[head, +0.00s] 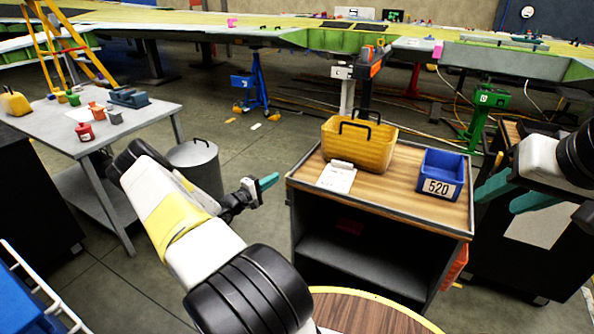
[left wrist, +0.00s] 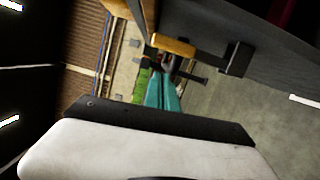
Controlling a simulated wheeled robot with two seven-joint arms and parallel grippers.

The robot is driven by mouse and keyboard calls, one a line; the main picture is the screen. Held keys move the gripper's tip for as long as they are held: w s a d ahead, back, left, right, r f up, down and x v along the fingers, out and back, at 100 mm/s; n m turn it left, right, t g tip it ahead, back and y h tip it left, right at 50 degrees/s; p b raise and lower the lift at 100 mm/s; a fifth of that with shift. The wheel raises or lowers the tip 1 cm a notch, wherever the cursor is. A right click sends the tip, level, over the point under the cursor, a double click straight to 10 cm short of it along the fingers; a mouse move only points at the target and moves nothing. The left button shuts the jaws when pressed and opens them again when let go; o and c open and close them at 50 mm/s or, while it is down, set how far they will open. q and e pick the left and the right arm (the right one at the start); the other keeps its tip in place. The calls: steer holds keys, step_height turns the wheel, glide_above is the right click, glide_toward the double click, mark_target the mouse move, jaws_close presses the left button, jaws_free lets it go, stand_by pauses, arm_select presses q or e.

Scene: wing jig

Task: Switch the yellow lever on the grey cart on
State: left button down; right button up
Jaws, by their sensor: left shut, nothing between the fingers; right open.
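The grey cart (head: 380,222) with a wooden top stands right of centre in the head view. In the left wrist view a yellow lever (left wrist: 174,45) sticks out beside a dark bracket (left wrist: 237,58) on the cart's grey side (left wrist: 205,20). The lever is hidden in the head view. My left gripper (head: 268,181) is shut and empty, just left of the cart's left side. Its teal fingers (left wrist: 163,92) show close to the lever in the wrist view; I cannot tell whether they touch it. My right gripper (head: 508,195) is open and empty, right of the cart.
A yellow bin (head: 357,148), a white paper (head: 337,177) and a blue bin labelled 520 (head: 440,175) are on the cart top. A grey drum (head: 196,168) and a grey table (head: 120,125) stand to the left. A round wooden top (head: 365,312) is in front.

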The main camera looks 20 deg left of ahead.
arm_select(q)
steer(key=a+v, duration=0.1)
steer(key=v, duration=0.9)
steer(key=shift+s, duration=0.1)
